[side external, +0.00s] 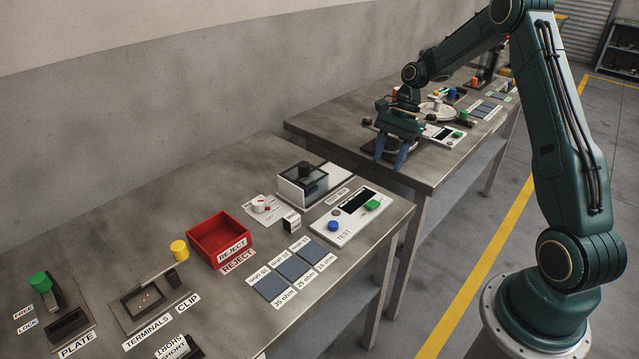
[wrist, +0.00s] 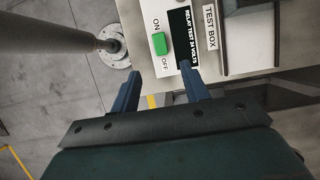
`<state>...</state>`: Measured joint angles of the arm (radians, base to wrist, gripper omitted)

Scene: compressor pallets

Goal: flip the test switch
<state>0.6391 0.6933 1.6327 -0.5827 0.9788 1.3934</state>
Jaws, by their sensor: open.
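The test switch is a green rocker (side external: 372,205) on a white test panel (side external: 345,228) at the right end of the near bench. In the wrist view the green switch (wrist: 160,44) sits between the words ON and OFF; which way it is tipped I cannot tell. A black display (wrist: 180,36) reading RELAY TEST 24 VOLTS is beside it. My gripper (side external: 391,163) is open and empty, raised beyond the panel in the side view. In the wrist view my gripper (wrist: 162,73) has its two blue fingers apart, below the switch in the picture and not touching it.
A blue button (side external: 333,226) is on the same panel. A clear-lidded box (side external: 302,187) stands behind it, and a red reject bin (side external: 219,240) is to the left. Dark pads (side external: 296,267) lie in front. A second bench (side external: 425,172) with similar equipment stands behind.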

